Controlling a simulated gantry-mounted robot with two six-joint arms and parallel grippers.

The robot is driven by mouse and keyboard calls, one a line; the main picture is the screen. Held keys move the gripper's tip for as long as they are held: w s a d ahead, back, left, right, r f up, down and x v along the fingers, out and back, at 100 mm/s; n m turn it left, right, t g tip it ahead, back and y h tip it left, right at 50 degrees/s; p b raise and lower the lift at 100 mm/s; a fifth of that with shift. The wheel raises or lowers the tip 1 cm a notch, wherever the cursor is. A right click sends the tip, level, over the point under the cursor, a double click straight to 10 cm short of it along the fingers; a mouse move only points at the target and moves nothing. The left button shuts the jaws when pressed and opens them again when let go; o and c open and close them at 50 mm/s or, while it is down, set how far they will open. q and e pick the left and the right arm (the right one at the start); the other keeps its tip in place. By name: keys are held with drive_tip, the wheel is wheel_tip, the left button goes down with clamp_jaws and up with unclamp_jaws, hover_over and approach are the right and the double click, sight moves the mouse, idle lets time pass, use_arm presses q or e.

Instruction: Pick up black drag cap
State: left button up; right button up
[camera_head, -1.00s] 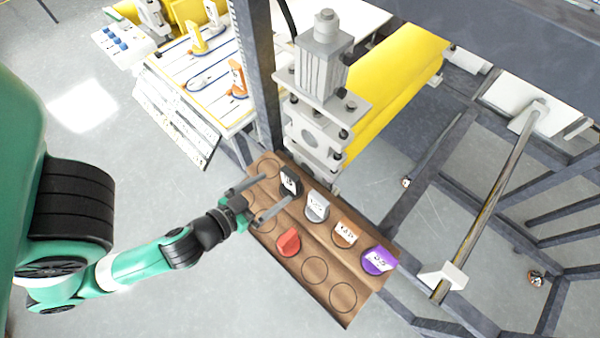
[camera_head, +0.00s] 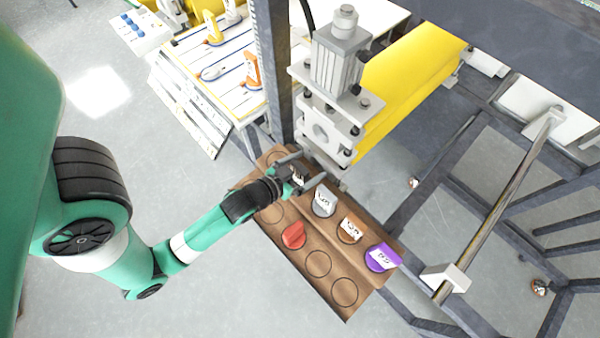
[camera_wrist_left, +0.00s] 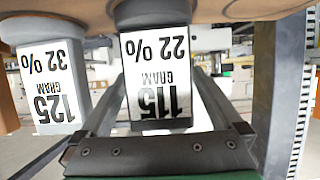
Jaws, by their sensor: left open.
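The black drag cap (camera_wrist_left: 152,14) has a white label reading 115 gram, 22 %, and shows upside down in the left wrist view. It sits on the brown board (camera_head: 345,313). In the head view, my gripper mostly hides it. My left gripper (camera_head: 314,170) is open, with one finger on each side of the black cap. In the left wrist view, the label stands between the two fingers, with visible gaps. I cannot tell whether either finger touches it. My right gripper is not in view.
A grey cap (camera_head: 324,201) marked 125 gram, 32 % stands next to the black one. An orange-brown cap (camera_head: 350,229), a purple cap (camera_head: 382,257) and a red cap (camera_head: 293,235) share the board. A metal press-like device (camera_head: 338,70) rises close behind the gripper.

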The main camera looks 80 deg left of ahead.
use_arm(q)
clamp_jaws()
idle(0.5)
drive_tip(key=shift+r, duration=0.1)
